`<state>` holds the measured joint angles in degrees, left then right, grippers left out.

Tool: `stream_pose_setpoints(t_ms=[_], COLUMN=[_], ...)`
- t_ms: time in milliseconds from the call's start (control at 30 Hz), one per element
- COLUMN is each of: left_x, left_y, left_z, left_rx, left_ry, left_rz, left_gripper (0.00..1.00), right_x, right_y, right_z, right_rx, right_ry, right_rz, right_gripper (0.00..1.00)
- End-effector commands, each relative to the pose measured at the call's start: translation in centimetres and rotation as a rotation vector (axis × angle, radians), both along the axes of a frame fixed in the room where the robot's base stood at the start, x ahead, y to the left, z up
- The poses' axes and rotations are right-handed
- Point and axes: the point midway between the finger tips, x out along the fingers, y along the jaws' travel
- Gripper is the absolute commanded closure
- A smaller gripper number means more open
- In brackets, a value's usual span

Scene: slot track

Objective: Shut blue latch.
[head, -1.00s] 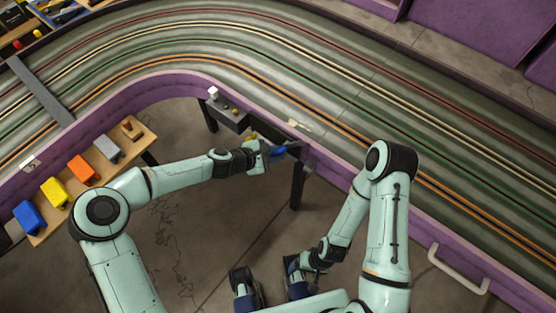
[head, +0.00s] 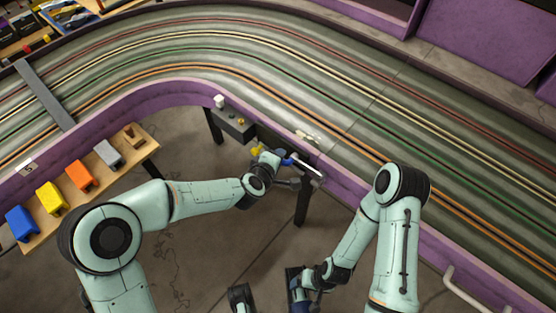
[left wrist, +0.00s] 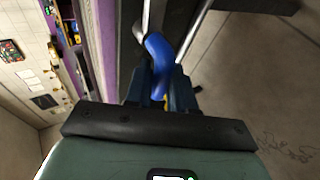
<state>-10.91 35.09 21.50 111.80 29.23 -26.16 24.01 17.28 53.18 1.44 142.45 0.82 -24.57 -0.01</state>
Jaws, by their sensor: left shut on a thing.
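The blue latch handle (head: 287,159) sits at the purple inner wall of the track, beside a silver bar (head: 308,168) slanting down to the right. My left gripper (head: 278,158) is at the handle. In the left wrist view the curved blue handle (left wrist: 158,52) runs down between the dark fingers of my left gripper (left wrist: 160,88), which are shut on it. A metal rod meets its upper end. The latch's catch cannot be made out. My right gripper (head: 298,290) hangs low near my base, away from the latch; its fingers are unclear.
A grey control box (head: 235,122) with small knobs is fixed to the wall left of the latch. A dark post (head: 302,203) stands below it. A wooden shelf (head: 140,158) holds blue, yellow, orange and grey blocks. The floor inside the curve is open.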

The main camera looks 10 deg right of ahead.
Motion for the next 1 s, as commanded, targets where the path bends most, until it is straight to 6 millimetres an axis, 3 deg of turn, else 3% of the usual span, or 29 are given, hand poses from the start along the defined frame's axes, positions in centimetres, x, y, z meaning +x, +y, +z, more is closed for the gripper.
stream_pose_setpoints(t_ms=[767, 800, 1000], left_x=[0.11, 0.11, 0.08], left_y=[0.06, 0.06, 0.03], left_z=[0.42, 0.42, 0.39], left_rx=[0.067, 0.067, 0.066], left_ry=[-0.088, -0.088, -0.086], left_rz=[0.002, 0.002, 0.001], left_gripper=[1.0, 0.71, 0.71], right_x=[0.11, 0.11, 0.11], right_y=[0.0, 0.0, -0.01], right_z=[-0.26, -0.26, -0.26], right_rx=[0.0, 0.0, 0.0], right_ry=[-0.004, -0.004, -0.004], right_rz=[-0.001, -0.001, -0.001], right_gripper=[0.2, 0.2, 0.2])
